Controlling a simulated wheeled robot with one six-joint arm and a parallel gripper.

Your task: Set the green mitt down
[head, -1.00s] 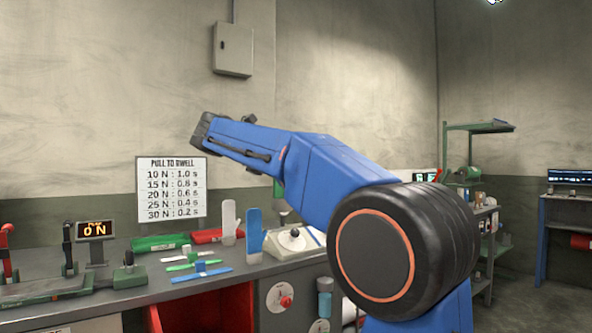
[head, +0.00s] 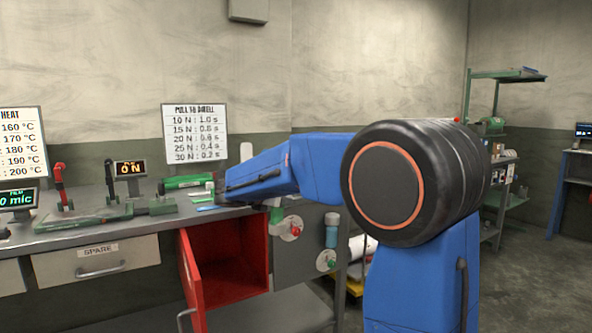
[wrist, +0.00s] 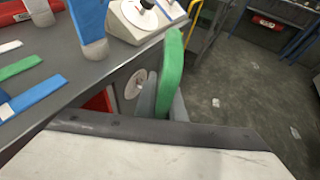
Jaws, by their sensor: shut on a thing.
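The green mitt (wrist: 171,72) stands roughly upright in the wrist view, near the bench's front edge and with floor behind its right side. My gripper (wrist: 160,100) is shut on its lower part, and grey finger parts show beside it. In the head view a small piece of the green mitt (head: 276,215) shows below my blue arm, by the bench front. The arm hides most of the gripper there. I cannot tell whether the mitt touches the bench.
A blue mitt (wrist: 90,20) and a white mitt (wrist: 39,11) stand on the grey bench (wrist: 75,62). Green and blue strips lie left of them. A white dial box (wrist: 140,20) stands behind. The red cabinet (head: 190,285) below is open.

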